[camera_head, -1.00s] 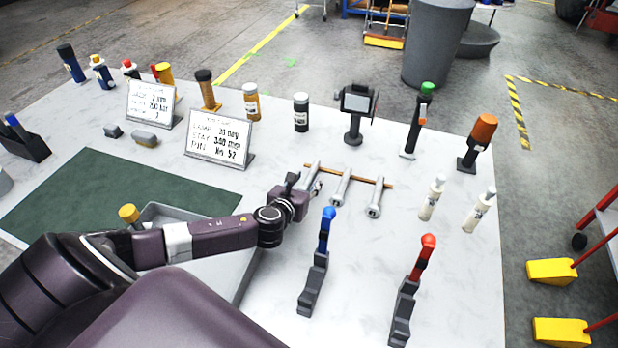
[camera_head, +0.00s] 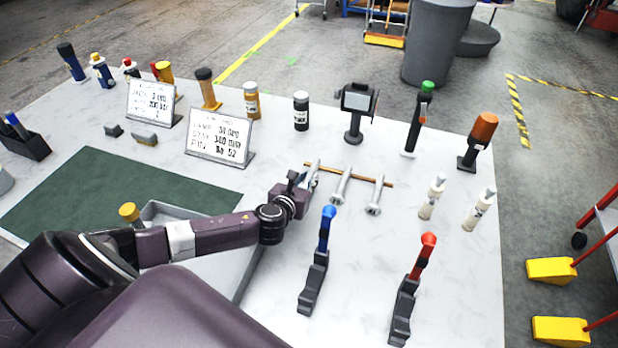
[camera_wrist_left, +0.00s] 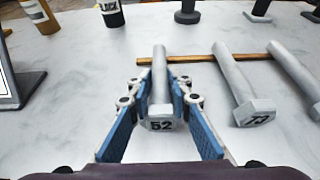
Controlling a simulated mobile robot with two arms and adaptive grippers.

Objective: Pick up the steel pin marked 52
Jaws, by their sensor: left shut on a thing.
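The steel pin marked 52 (camera_wrist_left: 160,95) shows in the left wrist view, its hex head with the black number facing me. Its shank points away from me, and its far part lies by a thin wooden strip (camera_wrist_left: 210,58). My left gripper (camera_wrist_left: 160,88) has its blue-padded fingers on both sides of the pin and is shut on it. In the head view my left gripper (camera_head: 306,184) reaches the leftmost pin (camera_head: 313,170). A second pin, with a number that looks like 73 (camera_wrist_left: 243,90), lies to the right. A third pin (camera_head: 376,195) lies beyond it. My right gripper is not in view.
A blue-handled clamp (camera_head: 321,262) and a red-handled clamp (camera_head: 412,290) stand in front. A grey tray (camera_head: 248,270) is partly under my left arm. A sign (camera_head: 219,140) reading "PIN No 52" stands behind left. White bottles (camera_head: 432,197) stand at the right.

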